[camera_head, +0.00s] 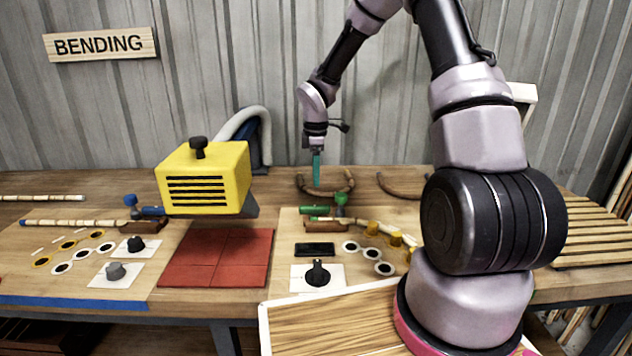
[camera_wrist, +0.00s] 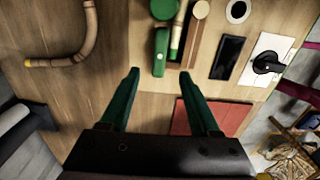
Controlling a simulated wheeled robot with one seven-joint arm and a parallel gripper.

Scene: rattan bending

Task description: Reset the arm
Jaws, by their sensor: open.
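My gripper (camera_head: 316,184) hangs pointing down over the back middle of the wooden workbench (camera_head: 70,215). Its teal fingers show in the wrist view (camera_wrist: 160,76), spread apart with nothing between them. In the wrist view, a green clamp (camera_wrist: 161,52) lies just beyond the fingertips. A curved rattan piece (camera_wrist: 80,52) lies to their left. In the head view, a bent rattan piece (camera_head: 347,184) is close to the fingertips; I cannot tell whether they touch it.
A yellow slotted box (camera_head: 205,178) stands left of my gripper, above a red tiled mat (camera_head: 218,258). A black block (camera_head: 315,249), a black knob (camera_head: 318,272) and white rings (camera_head: 371,254) lie nearer the front. A slatted rack (camera_head: 596,232) is at the right.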

